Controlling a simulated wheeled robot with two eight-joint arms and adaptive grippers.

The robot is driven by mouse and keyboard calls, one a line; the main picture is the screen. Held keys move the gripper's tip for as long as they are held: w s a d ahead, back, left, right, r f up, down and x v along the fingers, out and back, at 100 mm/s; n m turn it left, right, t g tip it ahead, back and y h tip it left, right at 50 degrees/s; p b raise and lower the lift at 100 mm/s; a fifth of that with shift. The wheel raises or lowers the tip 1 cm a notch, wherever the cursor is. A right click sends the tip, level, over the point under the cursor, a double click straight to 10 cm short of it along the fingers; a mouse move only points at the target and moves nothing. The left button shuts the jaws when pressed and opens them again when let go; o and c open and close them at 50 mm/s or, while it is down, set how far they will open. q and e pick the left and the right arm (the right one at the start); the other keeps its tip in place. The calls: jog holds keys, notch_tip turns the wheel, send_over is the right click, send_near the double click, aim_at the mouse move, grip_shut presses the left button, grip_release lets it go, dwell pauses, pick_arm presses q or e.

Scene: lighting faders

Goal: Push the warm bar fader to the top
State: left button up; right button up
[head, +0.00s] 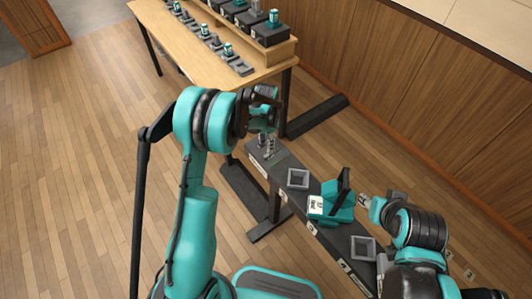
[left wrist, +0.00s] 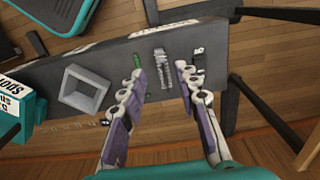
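My left gripper (head: 266,134) is over the far end of a long dark bench (head: 330,238). In the left wrist view the left gripper (left wrist: 160,76) is open, with nothing between its fingers. Beyond its fingertips a ribbed grey piece (left wrist: 160,68) lies on the bench, with a small green mark beside it. A smaller dark and pale piece (left wrist: 198,62) is just right of it. I cannot tell which piece is the warm bar fader; no readable label names it. My right gripper (head: 365,201) is near the bench's right side, and its fingers are too small to read.
Grey square frames (head: 298,179) and (head: 363,248) and a teal box with a white label (head: 337,201) sit on the bench. A wooden table (head: 185,50) behind holds several dark units and teal-labelled items. Wood floor lies open at left.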

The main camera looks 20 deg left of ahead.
aim_at(266, 156)
pick_arm(q)
notch_tip(266, 156, down, 7)
jog(key=shift+f+b, duration=0.2)
jog(key=shift+b, duration=0.7)
jog(key=shift+c, duration=0.3)
grip_shut()
